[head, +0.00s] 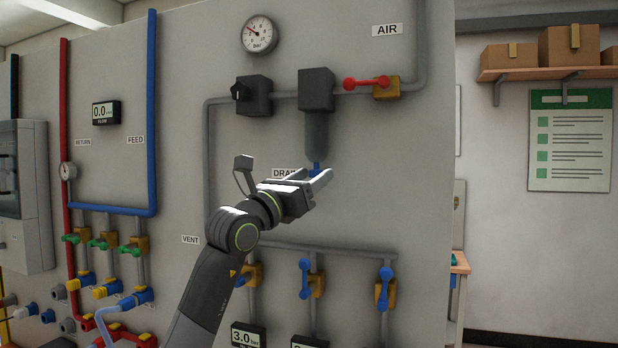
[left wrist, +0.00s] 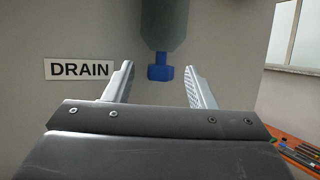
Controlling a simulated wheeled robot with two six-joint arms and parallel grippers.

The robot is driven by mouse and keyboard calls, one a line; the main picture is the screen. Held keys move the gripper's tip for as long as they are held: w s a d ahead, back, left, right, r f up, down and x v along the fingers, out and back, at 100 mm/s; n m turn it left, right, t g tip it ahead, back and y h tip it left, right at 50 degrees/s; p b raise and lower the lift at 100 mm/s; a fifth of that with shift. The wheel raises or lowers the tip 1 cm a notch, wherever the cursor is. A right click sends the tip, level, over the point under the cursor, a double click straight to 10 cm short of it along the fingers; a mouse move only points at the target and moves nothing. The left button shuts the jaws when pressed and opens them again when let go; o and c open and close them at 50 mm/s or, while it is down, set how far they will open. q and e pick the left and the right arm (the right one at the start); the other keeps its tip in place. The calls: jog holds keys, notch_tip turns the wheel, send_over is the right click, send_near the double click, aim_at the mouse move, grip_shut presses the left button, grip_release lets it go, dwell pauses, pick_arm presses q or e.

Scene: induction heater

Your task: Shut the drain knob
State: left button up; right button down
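The blue drain knob (head: 316,168) sits at the bottom of the grey filter bowl (head: 316,135) on the panel. In the left wrist view the knob (left wrist: 160,73) hangs under the bowl (left wrist: 165,25), with the DRAIN label (left wrist: 80,69) to its left. My left gripper (head: 322,180) is raised at the knob, and its fingers partly cover the knob and label in the head view. In the left wrist view the left gripper (left wrist: 160,90) is open, with the knob seen between its fingertips. I see no contact. My right gripper is not in view.
A red-handled air valve (head: 368,83) and a black regulator (head: 253,96) flank the filter along the pipe. Blue-handled valves (head: 384,288) stand lower on the panel. A pressure gauge (head: 259,34) is above. An orange bench (left wrist: 297,140) shows at the right.

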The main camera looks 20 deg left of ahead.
pick_arm(q)
jog(key=c, duration=0.9)
jog(key=shift+c, duration=0.2)
jog(key=shift+a+m+g+h, duration=0.1)
jog(key=shift+m+g+h, duration=0.2)
jog(key=shift+h, duration=0.2)
jog(key=shift+w+a+f+m+g+h+b, duration=0.1)
jog(key=shift+m+g+h+b, duration=0.15)
jog(key=shift+m+g+h, duration=0.6)
jog(key=shift+w+a+m+g+h+b, duration=0.1)
jog(key=shift+m+g+h+b, duration=0.3)
jog(key=shift+h, duration=0.85)
jog(key=shift+w+a+m+g+h+p, duration=0.15)
jog(key=shift+m+g+h+p, duration=0.3)
jog(key=shift+m+g+h, duration=0.9)
jog(key=shift+w+a+m+g+h+p, duration=0.1)
jog(key=shift+m+g+h+p, duration=0.6)
jog(key=shift+g, duration=1.1)
jog(key=shift+w+a+m+g+h+p, duration=0.1)
jog(key=shift+w+m+g+h+p, duration=0.1)
jog(key=shift+m+g+h, duration=0.95)
jog(key=shift+n+g, duration=0.25)
jog(key=shift+g, duration=0.4)
